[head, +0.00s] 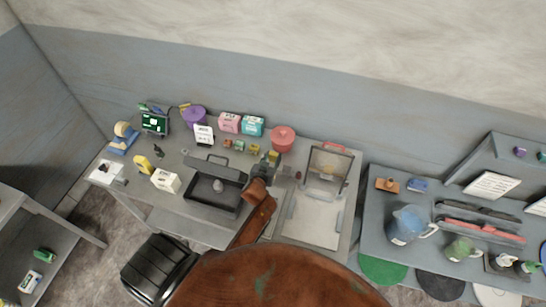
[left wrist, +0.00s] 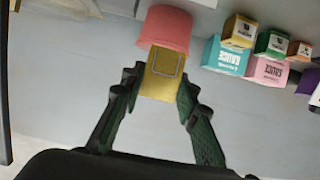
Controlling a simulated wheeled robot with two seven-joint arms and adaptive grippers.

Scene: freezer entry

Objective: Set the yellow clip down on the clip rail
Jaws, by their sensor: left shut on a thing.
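The clip also shows as a small yellow patch (head: 273,156) in the head view. The pot (left wrist: 166,28) overlaps the clip's far end in the wrist view; I cannot tell whether they touch. I cannot make out the clip rail for certain. My right gripper is not in view.
A black tray (head: 215,205) is in front, left. A framed clear panel (head: 329,170) stands right.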

